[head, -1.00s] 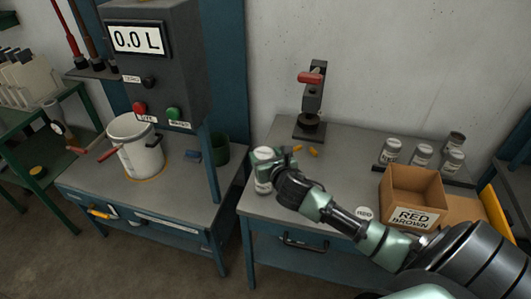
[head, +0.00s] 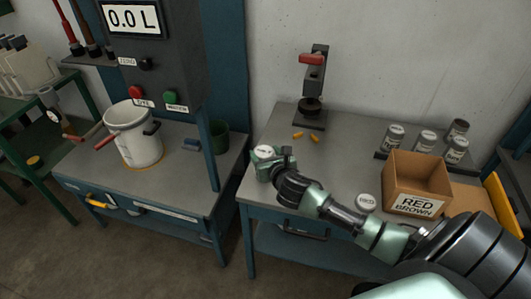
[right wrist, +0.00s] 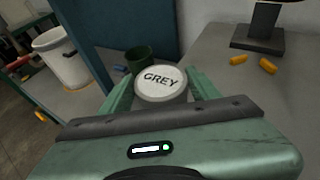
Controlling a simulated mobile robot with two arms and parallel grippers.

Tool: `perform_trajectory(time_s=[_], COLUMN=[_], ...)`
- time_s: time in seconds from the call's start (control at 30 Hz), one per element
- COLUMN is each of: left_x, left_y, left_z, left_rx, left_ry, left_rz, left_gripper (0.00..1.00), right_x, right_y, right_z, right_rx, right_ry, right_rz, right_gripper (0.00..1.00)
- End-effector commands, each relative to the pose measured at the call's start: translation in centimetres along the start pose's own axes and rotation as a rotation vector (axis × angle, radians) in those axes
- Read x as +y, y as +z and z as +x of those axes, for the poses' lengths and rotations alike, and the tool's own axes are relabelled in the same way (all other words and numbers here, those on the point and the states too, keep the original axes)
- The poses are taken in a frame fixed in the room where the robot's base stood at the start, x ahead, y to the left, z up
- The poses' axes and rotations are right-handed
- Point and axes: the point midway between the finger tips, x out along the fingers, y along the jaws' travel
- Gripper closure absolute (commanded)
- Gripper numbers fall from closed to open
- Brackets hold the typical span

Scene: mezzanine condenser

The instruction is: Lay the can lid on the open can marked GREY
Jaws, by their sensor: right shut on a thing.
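My right gripper (head: 268,161) is shut on a round white can lid (head: 264,150) at the left side of the right-hand bench. In the right wrist view the lid (right wrist: 161,83) shows the word GREY face up, between the two green fingers. The lid is roughly level. The pale can (head: 262,177) is directly below, largely hidden by the fingers and lid. I cannot tell whether the lid fully touches its rim. My left gripper is not in view.
Another small round white lettered piece (head: 366,203) lies on the bench, beside the cardboard box (head: 416,203) marked RED BROWN. Several lidded cans (head: 424,141) stand behind it. A press (head: 312,90) and orange plugs (head: 298,135) are at the back. A white bucket (head: 136,140) stands on the left bench.

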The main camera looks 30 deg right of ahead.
Motion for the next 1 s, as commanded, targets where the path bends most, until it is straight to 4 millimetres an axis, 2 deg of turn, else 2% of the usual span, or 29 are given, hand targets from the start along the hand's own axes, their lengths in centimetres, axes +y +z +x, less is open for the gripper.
perform_trajectory(time_s=[0.13,0.17,0.23,0.27,0.57,0.67,1.0], left_x=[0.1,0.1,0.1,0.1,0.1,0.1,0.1], left_y=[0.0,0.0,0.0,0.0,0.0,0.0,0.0], left_z=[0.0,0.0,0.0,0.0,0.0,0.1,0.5], left_rx=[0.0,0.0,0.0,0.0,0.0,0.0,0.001], left_ry=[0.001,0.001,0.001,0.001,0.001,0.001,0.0], left_rz=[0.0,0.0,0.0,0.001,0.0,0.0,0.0], left_gripper=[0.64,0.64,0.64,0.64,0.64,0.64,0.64], right_x=[0.0,0.0,0.0,0.0,0.0,0.0,0.0], right_y=[0.0,0.0,0.0,0.0,0.0,0.0,-0.1], right_z=[0.0,0.0,0.0,0.0,-0.1,-0.7,-6.2], right_rx=[0.0,0.0,0.0,0.0,0.0,0.0,0.001], right_ry=[0.0,0.0,0.0,0.0,0.0,0.0,0.002], right_rz=[0.0,0.0,0.0,0.0,0.0,-0.001,-0.003], right_gripper=[0.77,0.36,0.16,0.13,0.13,0.13,0.13])
